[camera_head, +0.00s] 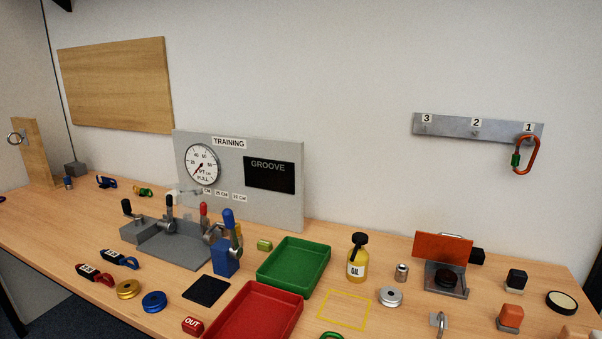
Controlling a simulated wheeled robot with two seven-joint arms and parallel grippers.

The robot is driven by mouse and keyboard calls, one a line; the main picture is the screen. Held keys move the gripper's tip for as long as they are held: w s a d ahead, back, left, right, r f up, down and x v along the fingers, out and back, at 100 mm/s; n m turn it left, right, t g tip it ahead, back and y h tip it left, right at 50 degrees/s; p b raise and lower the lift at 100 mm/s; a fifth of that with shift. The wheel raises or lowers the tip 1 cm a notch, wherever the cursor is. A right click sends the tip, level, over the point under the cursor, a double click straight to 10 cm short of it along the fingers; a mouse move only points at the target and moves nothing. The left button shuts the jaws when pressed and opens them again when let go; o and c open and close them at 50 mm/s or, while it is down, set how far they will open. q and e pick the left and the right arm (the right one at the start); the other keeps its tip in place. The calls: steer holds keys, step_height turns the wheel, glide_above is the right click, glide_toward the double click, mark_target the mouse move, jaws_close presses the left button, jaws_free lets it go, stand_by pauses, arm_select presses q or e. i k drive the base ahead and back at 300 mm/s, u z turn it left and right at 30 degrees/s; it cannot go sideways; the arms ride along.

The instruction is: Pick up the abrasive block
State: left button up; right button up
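No block is labelled as abrasive, so I cannot tell for certain which it is. An orange block with a grey lower part (510,318) stands at the front right of the table. A black block with a pale lower part (516,281) stands behind it. A small yellow-green block (264,245) lies behind the green tray, and a dark grey block (75,169) sits at the far left. Neither of my grippers shows in the head view.
A green tray (265,280) and a red tray (225,328) occupy the front middle. An oil bottle (357,262) and a metal stand with an orange plate (442,248) stand to their right. A clamp fixture (165,246) is at left. A yellow outline (345,291) encloses bare table.

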mark_target(510, 317)
steer(key=k, duration=0.4)
steer(key=z, duration=0.85)
steer(key=i, duration=0.35)
steer(key=z, duration=0.4)
